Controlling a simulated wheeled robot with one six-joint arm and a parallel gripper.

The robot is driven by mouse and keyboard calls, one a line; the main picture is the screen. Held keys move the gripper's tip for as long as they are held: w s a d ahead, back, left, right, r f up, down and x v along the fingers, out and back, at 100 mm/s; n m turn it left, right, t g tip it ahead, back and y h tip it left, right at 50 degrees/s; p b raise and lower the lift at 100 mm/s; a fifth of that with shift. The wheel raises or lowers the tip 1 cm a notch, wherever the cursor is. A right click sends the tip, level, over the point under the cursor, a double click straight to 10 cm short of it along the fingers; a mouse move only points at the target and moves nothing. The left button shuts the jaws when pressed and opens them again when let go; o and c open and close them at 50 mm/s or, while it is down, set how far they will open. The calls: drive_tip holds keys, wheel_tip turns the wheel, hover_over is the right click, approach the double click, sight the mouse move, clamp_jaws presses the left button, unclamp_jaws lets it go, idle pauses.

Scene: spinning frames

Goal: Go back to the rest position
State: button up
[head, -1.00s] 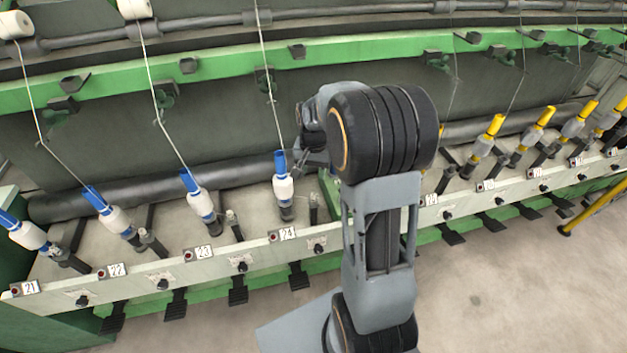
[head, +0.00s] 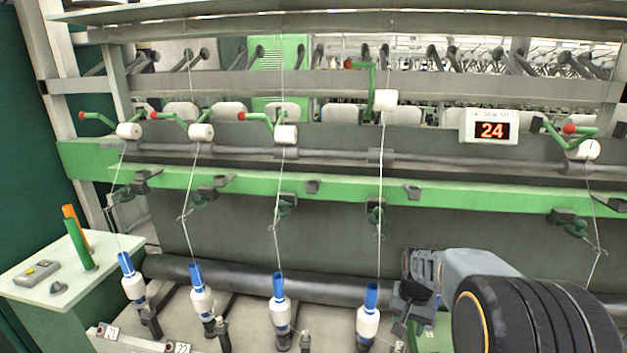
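My gripper (head: 412,293) shows small at the lower right of the head view, at the end of my dark arm. It is just right of the rightmost blue-topped bobbin (head: 368,322), and I cannot tell whether they touch. Its fingers are dark and partly hidden, so I cannot tell whether they are open or shut. That bobbin stands upright on its spindle, with a thread rising from it to a raised white roller (head: 385,100). Other blue-topped bobbins (head: 280,312) stand in a row to the left, each with a thread going up.
A green rail (head: 330,190) and a grey bar run across the frame behind my gripper. A red display (head: 492,130) reads 24. A pale cabinet top (head: 30,285) at the left holds a green tube (head: 78,245), an orange tube (head: 74,222) and a small grey device.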

drive_tip(key=s+a+r+n+t+p, duration=0.1)
drive_tip(key=s+a+r+n+t, duration=0.1)
drive_tip(key=s+r, duration=0.4)
drive_tip(key=s+a+r+n+t+p, duration=0.2)
drive_tip(key=s+a+r+n, duration=0.1)
drive_tip(key=s+a+r, duration=0.2)
drive_tip(key=shift+s+a+r+n, duration=0.4)
drive_tip(key=shift+s+a, duration=0.45)
drive_tip(key=shift+s, duration=0.35)
